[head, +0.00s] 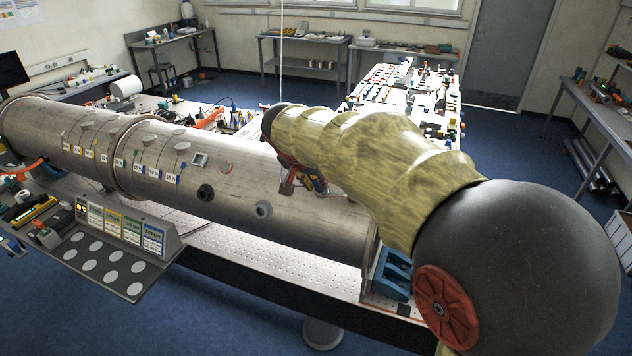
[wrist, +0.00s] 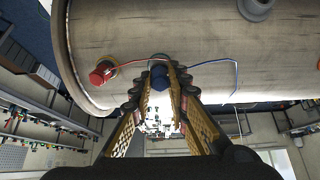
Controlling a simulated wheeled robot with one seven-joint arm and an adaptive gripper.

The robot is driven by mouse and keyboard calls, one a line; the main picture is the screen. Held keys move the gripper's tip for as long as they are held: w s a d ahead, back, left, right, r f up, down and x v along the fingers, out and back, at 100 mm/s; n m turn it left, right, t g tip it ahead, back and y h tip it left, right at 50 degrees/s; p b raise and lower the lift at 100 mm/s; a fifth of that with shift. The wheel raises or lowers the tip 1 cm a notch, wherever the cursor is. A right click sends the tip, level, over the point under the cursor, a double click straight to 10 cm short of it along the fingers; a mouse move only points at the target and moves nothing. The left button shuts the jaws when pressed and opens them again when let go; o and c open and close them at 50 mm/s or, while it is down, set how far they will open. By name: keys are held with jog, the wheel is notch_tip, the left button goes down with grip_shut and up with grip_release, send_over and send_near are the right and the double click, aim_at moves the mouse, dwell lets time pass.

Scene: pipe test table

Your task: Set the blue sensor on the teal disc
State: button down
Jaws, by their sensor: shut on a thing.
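My gripper (wrist: 164,80) is shut on the blue sensor (wrist: 159,75), a small dark blue piece between the fingertips in the wrist view. The sensor is close to the side of the large metal pipe (wrist: 180,35); I cannot tell whether it touches. In the head view my gripper (head: 303,182) is small and partly hidden under my arm, in front of the pipe (head: 290,215) near its right end. The sensor is not distinct there. I cannot make out a teal disc in either view; it may be hidden.
A red fitting (wrist: 102,72) sits on the pipe at left in the wrist view, with a thin wire across the pipe. A sloped panel with grey discs (head: 135,289) stands at front left, and a blue holder (head: 391,275) at the pipe's right end.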

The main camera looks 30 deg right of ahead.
jog(key=shift+b+x, duration=0.65)
jog(key=shift+x, duration=0.45)
dwell(0.4)
jog(key=shift+f+b, duration=0.2)
jog(key=shift+b, duration=0.2)
dwell(0.9)
jog(key=c, duration=1.6)
grip_release()
jog(key=shift+d, duration=0.1)
jog(key=shift+c, duration=0.2)
jog(key=v, duration=1.2)
jog(key=shift+w, duration=0.1)
